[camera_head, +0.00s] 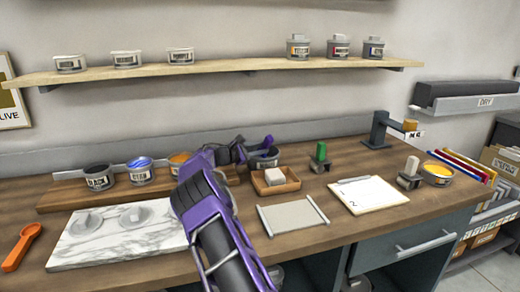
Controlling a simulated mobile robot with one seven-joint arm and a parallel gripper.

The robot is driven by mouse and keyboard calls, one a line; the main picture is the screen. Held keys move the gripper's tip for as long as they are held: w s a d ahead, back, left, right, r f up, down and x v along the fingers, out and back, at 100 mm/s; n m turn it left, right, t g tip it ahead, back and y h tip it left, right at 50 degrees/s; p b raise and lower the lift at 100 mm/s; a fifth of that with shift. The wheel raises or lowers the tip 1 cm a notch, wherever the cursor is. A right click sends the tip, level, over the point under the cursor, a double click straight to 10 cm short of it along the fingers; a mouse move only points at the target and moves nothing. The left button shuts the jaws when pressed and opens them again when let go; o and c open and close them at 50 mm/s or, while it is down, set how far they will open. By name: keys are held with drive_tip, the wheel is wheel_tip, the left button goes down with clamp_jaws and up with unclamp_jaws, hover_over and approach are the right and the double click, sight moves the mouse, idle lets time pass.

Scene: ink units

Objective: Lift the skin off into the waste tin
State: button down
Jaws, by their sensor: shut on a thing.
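My purple arm reaches up from the bottom middle, and my gripper (256,149) is at the back of the bench. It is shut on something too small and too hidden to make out. A dark grey tin with a pale label (264,161) stands just below and behind the gripper, partly covered; it may be the waste tin. On a wooden board at left stand the open black ink tin (97,177), the blue ink tin (140,171) and an orange ink tin (180,164), the last partly hidden by my arm. I cannot make out a skin on any of them.
A marble slab (70,254) with two grey discs and an orange scoop (22,246) lie at left. A wooden tray (276,188), a grey mat (293,216), a clipboard (368,195) and a yellow ink tin (437,173) lie rightward. A shelf (215,69) of tins runs above.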

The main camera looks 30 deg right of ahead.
drive_tip(key=shift+f+b, duration=0.5)
drive_tip(key=shift+f, duration=0.1)
idle(1.5)
wheel_tip(320, 180, up, 12)
drive_tip(key=p, duration=0.7)
